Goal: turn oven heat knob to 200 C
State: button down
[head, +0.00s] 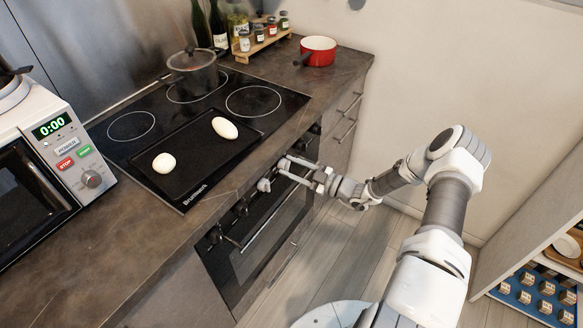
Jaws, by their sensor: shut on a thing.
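The built-in oven (262,240) is in the counter front below the cooktop, with a dark door and a long bar handle. Dark knobs (241,207) sit along its top front strip. My gripper (279,174) is at this strip, right of the visible knobs, shut on an oven knob that its fingers mostly hide. The arm reaches in from the right. The knob's marks and pointer are too small to read.
A black tray (190,165) with two pale loaf-like pieces lies on the cooktop (117,150). A grey pot (193,74) and a red pan (318,50) stand behind. A microwave (45,165) is at left. Open floor lies before the oven.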

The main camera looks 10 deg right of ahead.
jog(key=shift+m, duration=0.7)
jog(key=shift+c, duration=2)
grip_release()
jog(key=v, duration=1.7)
jog(key=shift+s+f, duration=0.15)
jog(key=shift+s, duration=0.05)
